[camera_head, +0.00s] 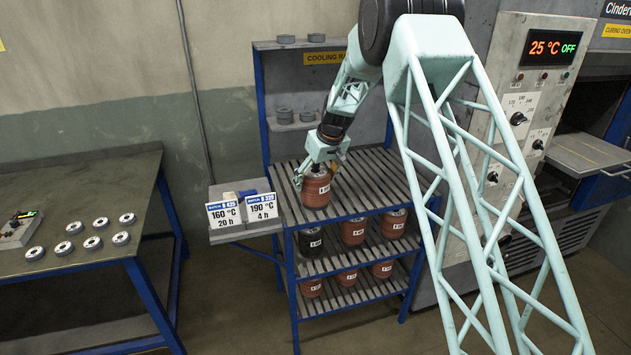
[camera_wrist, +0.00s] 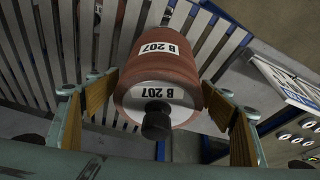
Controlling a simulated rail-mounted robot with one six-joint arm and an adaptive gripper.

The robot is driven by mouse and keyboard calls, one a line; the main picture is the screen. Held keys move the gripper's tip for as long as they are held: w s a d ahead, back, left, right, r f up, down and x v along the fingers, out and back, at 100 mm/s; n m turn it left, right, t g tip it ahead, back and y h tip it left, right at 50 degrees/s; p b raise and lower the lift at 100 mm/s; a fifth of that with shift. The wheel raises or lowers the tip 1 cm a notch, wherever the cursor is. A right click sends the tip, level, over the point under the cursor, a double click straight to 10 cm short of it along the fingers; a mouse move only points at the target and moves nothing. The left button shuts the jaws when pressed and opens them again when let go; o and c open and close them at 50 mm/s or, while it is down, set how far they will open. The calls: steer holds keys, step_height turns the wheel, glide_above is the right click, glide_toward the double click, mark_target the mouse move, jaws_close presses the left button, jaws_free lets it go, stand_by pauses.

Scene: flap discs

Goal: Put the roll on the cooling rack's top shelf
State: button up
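The roll (camera_head: 316,190) is reddish brown, with a white label. It stands upright on the slatted top shelf (camera_head: 375,178) of the cooling rack, near its front left. In the wrist view the roll (camera_wrist: 165,55) carries labels reading B 207 and has a dark knob at its near end. My gripper (camera_head: 319,172) is just above and around the roll's upper end. In the wrist view its two tan-padded fingers (camera_wrist: 165,105) are spread on either side of the roll, with gaps showing between pads and roll. The roll's far end is partly hidden.
The lower shelves hold several other rolls (camera_head: 353,231), one of them black. Small grey discs sit on brackets on the rack's back panel. A side tray (camera_head: 245,233) with two batch cards is close left of the roll. The top shelf's right part is clear.

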steer(key=shift+r, duration=0.1)
stand_by(0.4)
steer(key=shift+v, duration=6)
steer(key=shift+r, duration=0.2)
